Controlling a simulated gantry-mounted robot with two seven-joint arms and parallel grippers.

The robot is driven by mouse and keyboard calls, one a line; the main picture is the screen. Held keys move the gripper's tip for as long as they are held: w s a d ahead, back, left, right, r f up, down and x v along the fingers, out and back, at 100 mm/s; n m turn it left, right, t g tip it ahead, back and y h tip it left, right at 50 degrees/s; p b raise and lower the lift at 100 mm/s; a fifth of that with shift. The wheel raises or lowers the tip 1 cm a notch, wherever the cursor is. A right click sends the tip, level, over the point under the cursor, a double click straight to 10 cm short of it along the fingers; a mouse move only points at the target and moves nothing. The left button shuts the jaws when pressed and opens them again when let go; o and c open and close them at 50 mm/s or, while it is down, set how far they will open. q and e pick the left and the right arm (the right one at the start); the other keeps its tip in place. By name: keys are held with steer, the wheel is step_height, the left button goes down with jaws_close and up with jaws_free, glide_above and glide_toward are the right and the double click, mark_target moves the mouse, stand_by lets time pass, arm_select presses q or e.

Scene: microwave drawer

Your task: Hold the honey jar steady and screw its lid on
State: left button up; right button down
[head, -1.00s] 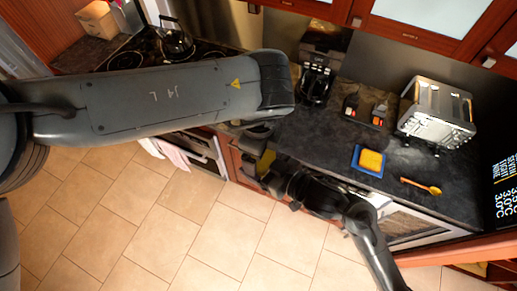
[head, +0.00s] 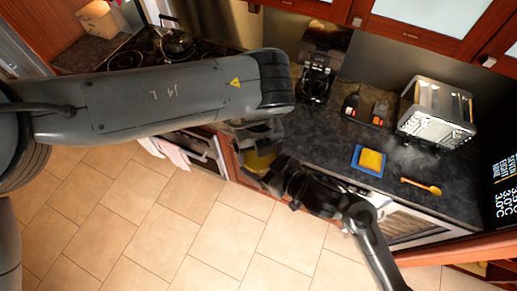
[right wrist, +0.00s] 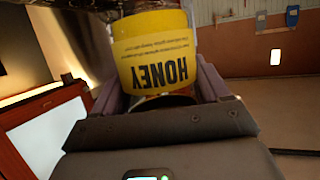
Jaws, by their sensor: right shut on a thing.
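The honey jar (head: 262,159) shows in the head view as a yellow shape at the counter's front edge. In the right wrist view the jar (right wrist: 155,55) has a yellow label reading HONEY, upside down in the picture. My right gripper (head: 270,172) is shut on the jar, with a finger on each side of it. My left gripper (head: 256,132) is just above the jar in the head view, mostly hidden below my left arm. Its fingers cannot be made out. The lid cannot be made out, and the jar's far end is cut off in the wrist view.
The dark counter (head: 320,150) holds a blue tray with a yellow sponge (head: 370,160), an orange spoon (head: 421,186), a toaster (head: 437,112) and a coffee maker (head: 318,75). A kettle (head: 176,42) stands on the hob. The tiled floor before the cabinets is clear.

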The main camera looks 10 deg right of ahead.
arm_select(q)
steer(key=o, duration=1)
steer(key=shift+r, duration=0.1)
steer(key=shift+r, duration=2.2)
